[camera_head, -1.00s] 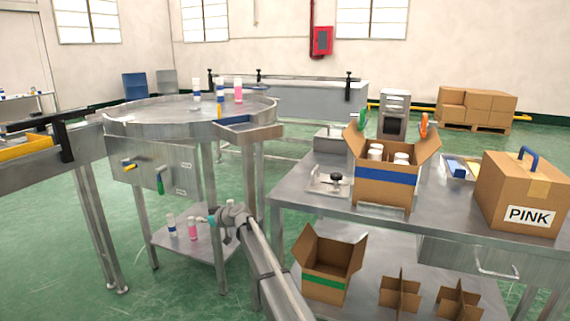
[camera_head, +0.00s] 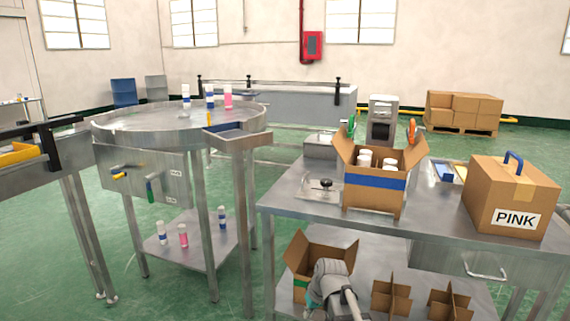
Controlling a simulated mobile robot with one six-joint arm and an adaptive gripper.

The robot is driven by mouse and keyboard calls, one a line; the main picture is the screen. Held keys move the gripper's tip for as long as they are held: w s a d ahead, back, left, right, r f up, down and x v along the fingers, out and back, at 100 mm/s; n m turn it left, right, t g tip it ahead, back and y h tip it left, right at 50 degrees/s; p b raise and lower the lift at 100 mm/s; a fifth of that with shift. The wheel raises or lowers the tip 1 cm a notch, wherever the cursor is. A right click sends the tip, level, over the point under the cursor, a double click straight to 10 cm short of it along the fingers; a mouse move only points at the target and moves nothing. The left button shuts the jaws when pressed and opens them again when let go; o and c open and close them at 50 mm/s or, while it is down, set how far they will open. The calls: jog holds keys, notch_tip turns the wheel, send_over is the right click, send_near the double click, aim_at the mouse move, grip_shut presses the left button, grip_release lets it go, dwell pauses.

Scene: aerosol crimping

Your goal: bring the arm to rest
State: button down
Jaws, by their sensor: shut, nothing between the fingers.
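My arm's wrist shows at the bottom centre, in front of the open box with a green stripe (camera_head: 301,262) on the lower shelf. My gripper (camera_head: 314,308) is at the wrist's lower left, small and partly hidden by the wrist. It is shut and I see nothing held in it. It covers part of the open box in the picture; whether it touches the box I cannot tell.
An open blue-striped box (camera_head: 373,192) with white-capped cans and a closed PINK box (camera_head: 510,195) stand on the steel bench (camera_head: 305,206). Cardboard dividers (camera_head: 391,297) lie below. Several cans stand on the round table (camera_head: 150,118); more cans (camera_head: 183,236) stand on its shelf.

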jog(key=s+d+m+g+h, duration=0.2)
jog(key=s+d+m+h, duration=0.15)
jog(key=s+d, duration=0.75)
notch_tip(320, 180, up, 37)
jog(key=a+p, duration=0.1)
jog(key=p, duration=3.7)
jog(key=shift+r, duration=0.2)
